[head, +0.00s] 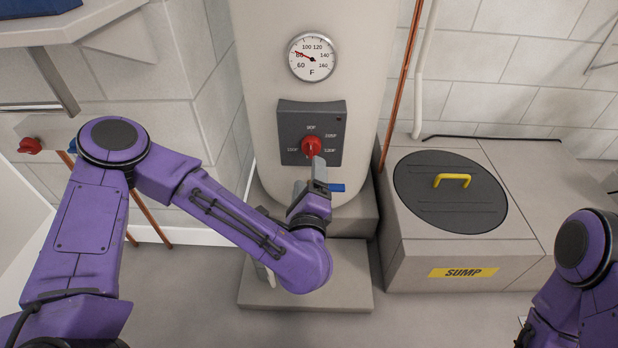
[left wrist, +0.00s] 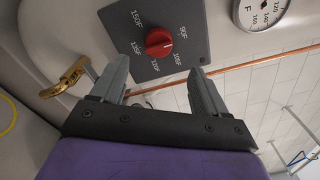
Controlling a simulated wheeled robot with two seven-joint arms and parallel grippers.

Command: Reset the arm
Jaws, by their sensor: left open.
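My left gripper (head: 318,175) is open in front of the water tank, just below the red knob (head: 312,147) on the dark control panel (head: 330,112). In the left wrist view, the two fingers (left wrist: 160,78) stand apart with nothing between them. The red knob (left wrist: 158,42) and its panel (left wrist: 185,15) with temperature marks lie beyond the fingertips. The knob looks clear of the fingers there, but the exact gap is hard to tell. My right arm shows only as purple links at the right edge of the head view; its gripper is out of view.
A round gauge (head: 312,57) sits above the panel. A blue handle (head: 337,187) is beside my left gripper. A brass fitting (left wrist: 66,78) shows in the left wrist view. A copper pipe (head: 401,85) and the sump box (head: 408,262) stand to the right.

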